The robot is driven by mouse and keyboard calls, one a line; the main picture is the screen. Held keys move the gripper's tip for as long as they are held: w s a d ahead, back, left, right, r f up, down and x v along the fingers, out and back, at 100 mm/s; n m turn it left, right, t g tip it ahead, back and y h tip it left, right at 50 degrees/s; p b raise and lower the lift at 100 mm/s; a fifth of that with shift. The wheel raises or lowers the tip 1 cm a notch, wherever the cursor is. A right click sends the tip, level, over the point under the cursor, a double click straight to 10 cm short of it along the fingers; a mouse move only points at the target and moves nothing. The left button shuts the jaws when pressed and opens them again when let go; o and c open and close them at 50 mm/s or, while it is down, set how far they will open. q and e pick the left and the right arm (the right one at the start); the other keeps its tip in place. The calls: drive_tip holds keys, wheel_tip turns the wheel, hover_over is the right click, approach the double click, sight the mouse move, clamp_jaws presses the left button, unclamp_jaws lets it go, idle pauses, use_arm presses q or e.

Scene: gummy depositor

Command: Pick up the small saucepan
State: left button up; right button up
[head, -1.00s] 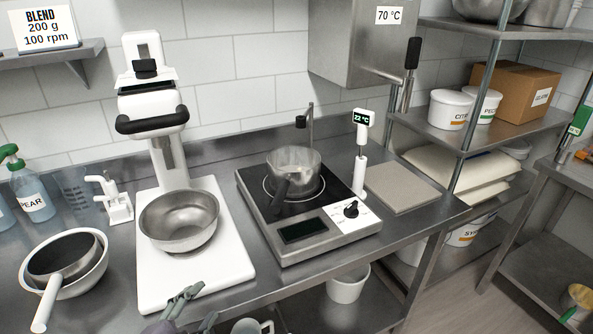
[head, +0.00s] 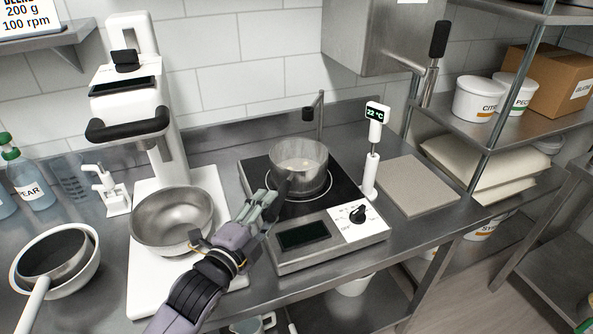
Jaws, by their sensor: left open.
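The small saucepan (head: 299,165) is a steel pan standing on the black top of the induction hob (head: 338,188). Its dark handle points toward the front left, and most of it is hidden by my gripper. My left gripper (head: 275,200) is open, with its fingers at the handle's near end, over the hob's front left edge. I cannot tell whether the fingers touch the handle. My right gripper is not in view.
A mixer stand with a steel bowl (head: 172,217) is left of the hob. A temperature probe (head: 373,150) stands at the hob's right back, beside a grey board (head: 416,186). A thin post rises behind the saucepan. A white bowl holding another pan (head: 88,266) sits far left.

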sight(279, 192)
use_arm(q)
drive_tip(key=shift+w+d, duration=0.2)
drive_tip(key=shift+w, duration=0.1)
drive_tip(key=p+x, duration=0.1)
drive_tip(key=x, duration=0.3)
drive_tip(key=shift+d+p, duration=0.1)
drive_tip(key=shift+p, duration=0.2)
drive_tip(key=shift+w+d+f, duration=0.1)
drive_tip(key=shift+w+d, duration=0.1)
drive_tip(key=shift+w, duration=0.2)
drive_tip(key=shift+c, duration=1.7)
drive_tip(key=c, duration=0.5)
clamp_jaws()
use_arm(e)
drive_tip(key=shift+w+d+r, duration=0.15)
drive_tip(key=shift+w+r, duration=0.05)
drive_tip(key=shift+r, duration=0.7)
